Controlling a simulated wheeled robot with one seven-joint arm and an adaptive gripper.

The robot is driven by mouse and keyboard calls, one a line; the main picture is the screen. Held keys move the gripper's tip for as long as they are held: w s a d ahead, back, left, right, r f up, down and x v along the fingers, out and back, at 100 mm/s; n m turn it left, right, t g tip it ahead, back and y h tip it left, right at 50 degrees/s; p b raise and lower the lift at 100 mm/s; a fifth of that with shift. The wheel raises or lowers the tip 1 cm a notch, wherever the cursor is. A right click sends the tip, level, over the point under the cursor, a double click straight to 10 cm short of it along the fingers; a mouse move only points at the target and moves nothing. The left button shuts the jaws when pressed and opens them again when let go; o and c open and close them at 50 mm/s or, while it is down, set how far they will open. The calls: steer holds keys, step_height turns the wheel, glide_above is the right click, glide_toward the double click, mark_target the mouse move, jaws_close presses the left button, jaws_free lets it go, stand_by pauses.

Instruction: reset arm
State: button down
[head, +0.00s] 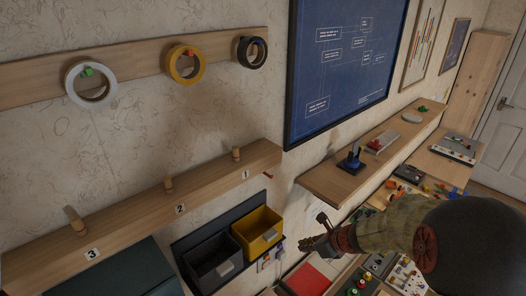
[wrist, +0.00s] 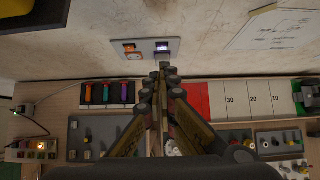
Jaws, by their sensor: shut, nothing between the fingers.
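My gripper (head: 317,244) is at the lower middle of the head view, in front of the wall and to the right of the yellow bin. In the wrist view my gripper (wrist: 162,72) points toward the wall panel, with its fingers together and nothing between them. My arm comes in from the lower right of the head view.
A yellow bin (head: 258,232) and a black bin (head: 213,262) hang left of my gripper. Tape rolls (head: 184,65) hang on the upper rail. Numbered pegs (head: 168,184) stick out from the lower rail. A wooden shelf (head: 330,180) and a cluttered workbench lie near my arm.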

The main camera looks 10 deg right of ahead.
steer(key=s+a+r+n+h+b, duration=0.1)
steer(key=s+r+n+h+b, duration=0.1)
steer(key=s+n+b, duration=0.6)
steer(key=s+a+r+n+g+h+b, duration=0.1)
steer(key=s+r+n+b, duration=0.3)
steer(key=s+n, duration=1.4)
steer(key=a+n+h+b, duration=0.1)
steer(key=n+b, duration=0.2)
steer(key=b, duration=0.1)
steer(key=shift+s+a, duration=0.3)
steer(key=shift+s, duration=0.05)
